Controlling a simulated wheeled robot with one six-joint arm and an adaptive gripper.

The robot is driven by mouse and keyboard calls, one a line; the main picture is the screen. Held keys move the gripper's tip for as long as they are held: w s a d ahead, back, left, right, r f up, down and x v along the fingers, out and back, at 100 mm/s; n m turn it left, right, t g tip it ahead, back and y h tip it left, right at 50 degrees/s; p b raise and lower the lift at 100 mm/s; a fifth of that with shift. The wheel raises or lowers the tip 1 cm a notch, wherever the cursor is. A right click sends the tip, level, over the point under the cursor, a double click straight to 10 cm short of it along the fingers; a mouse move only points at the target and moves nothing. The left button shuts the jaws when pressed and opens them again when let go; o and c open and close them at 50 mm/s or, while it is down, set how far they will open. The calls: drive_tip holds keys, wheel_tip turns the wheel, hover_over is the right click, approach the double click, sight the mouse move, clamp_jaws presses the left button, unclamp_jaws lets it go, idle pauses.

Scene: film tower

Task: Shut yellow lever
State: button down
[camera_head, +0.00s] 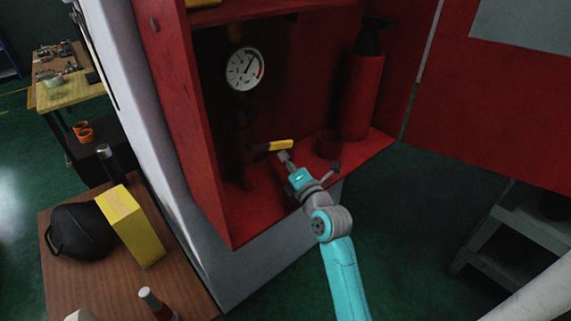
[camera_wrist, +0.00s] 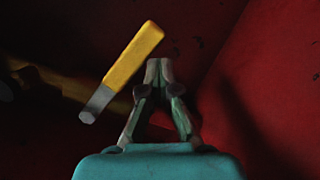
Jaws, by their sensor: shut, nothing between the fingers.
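The yellow lever (camera_head: 279,145) is inside the red cabinet, below the gauge, and lies close to level in the head view. In the wrist view the yellow lever (camera_wrist: 134,56) is tilted, with a grey metal end at its lower left. My gripper (camera_head: 284,157) is shut and empty, with its tips just below the lever's right part in the head view. In the wrist view my gripper (camera_wrist: 158,70) has its fingertips together, just right of the lever's yellow handle. I cannot tell whether they touch it. The lever's pivot is dark and hard to see.
The red cabinet (camera_head: 230,220) has a white gauge (camera_head: 245,69) above the lever. The cabinet's open door (camera_head: 490,110) is at far right. A wooden table (camera_head: 75,280) holds a yellow box (camera_head: 130,225).

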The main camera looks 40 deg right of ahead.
sight(287, 142)
drive_tip(key=shift+d+r, duration=0.45)
drive_tip(key=shift+r, duration=0.45)
drive_tip(key=shift+d+r, duration=0.4)
drive_tip(key=shift+r, duration=0.45)
drive_tip(key=shift+s, duration=0.1)
drive_tip(key=v, duration=1.2)
drive_tip(key=shift+r, duration=0.1)
